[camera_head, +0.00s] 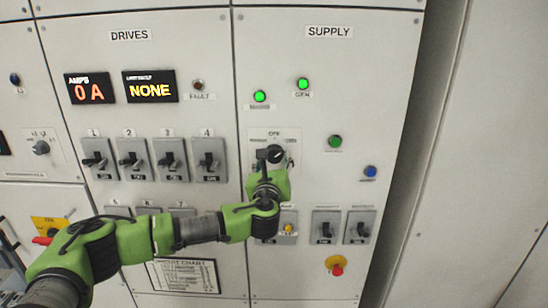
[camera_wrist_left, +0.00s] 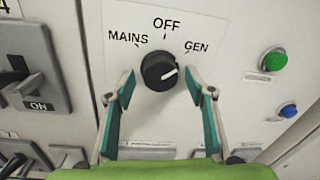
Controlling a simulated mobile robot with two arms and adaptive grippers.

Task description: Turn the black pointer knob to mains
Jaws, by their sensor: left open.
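The black pointer knob (camera_wrist_left: 159,71) sits on a white plate marked MAINS at upper left, OFF at top and GEN at upper right. Its white line points right and slightly up, toward the GEN side. My left gripper (camera_wrist_left: 161,82) is open, with one fingertip on each side of the knob and a gap showing at both sides. In the head view the knob (camera_head: 276,153) is partly covered by my left gripper (camera_head: 268,160) in front of the SUPPLY panel. My right gripper is not in view.
Above the knob are two lit green lamps (camera_head: 260,96). To its right are a green button (camera_head: 335,141) and a blue button (camera_head: 370,171). Breaker switches (camera_head: 208,158) stand to the left. A red emergency button (camera_head: 336,268) on yellow is below.

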